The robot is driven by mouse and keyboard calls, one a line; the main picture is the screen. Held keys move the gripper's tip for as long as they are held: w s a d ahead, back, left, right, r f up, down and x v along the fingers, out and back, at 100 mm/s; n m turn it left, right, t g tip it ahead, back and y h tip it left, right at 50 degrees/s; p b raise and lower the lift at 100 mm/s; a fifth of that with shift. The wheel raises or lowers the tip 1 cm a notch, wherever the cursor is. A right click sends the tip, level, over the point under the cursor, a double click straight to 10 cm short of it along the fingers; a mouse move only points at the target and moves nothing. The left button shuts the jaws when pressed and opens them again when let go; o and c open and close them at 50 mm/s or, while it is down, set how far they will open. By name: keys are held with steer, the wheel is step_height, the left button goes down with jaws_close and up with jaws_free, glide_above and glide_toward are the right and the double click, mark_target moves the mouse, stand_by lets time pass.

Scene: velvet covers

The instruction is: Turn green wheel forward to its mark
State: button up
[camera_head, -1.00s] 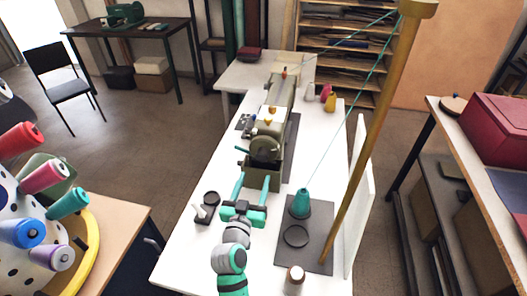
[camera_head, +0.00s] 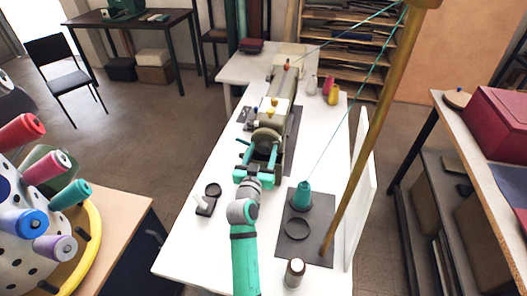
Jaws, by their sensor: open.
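The sewing machine (camera_head: 276,112) stands lengthwise on the white table, olive-coloured with a round handwheel (camera_head: 266,135) at its near end. The wheel looks greyish olive from here. My gripper (camera_head: 259,152) is open, its teal fingers pointing away from me at the wheel's lower part. The fingers and the machine's end overlap in the picture, so I cannot tell whether they touch the wheel. The wheel's lower part is partly hidden. I cannot make out a mark.
A teal thread cone (camera_head: 302,195) stands on a dark mat (camera_head: 318,232) to the right, beside a tan pole (camera_head: 368,140). A white spool (camera_head: 295,272) stands near the front. A small black-and-white item (camera_head: 207,203) lies left of my arm. Bare table (camera_head: 190,250) lies front left.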

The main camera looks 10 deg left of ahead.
steer(key=c, duration=1)
steer(key=shift+c, duration=0.2)
steer(key=shift+n, duration=0.3)
steer(key=n, duration=0.4)
steer(key=shift+r+n, duration=0.1)
steer(key=shift+n, duration=0.3)
steer(key=n, duration=0.5)
steer(key=shift+d, duration=0.1)
steer(key=n, duration=0.5)
steer(key=shift+n, duration=2.5)
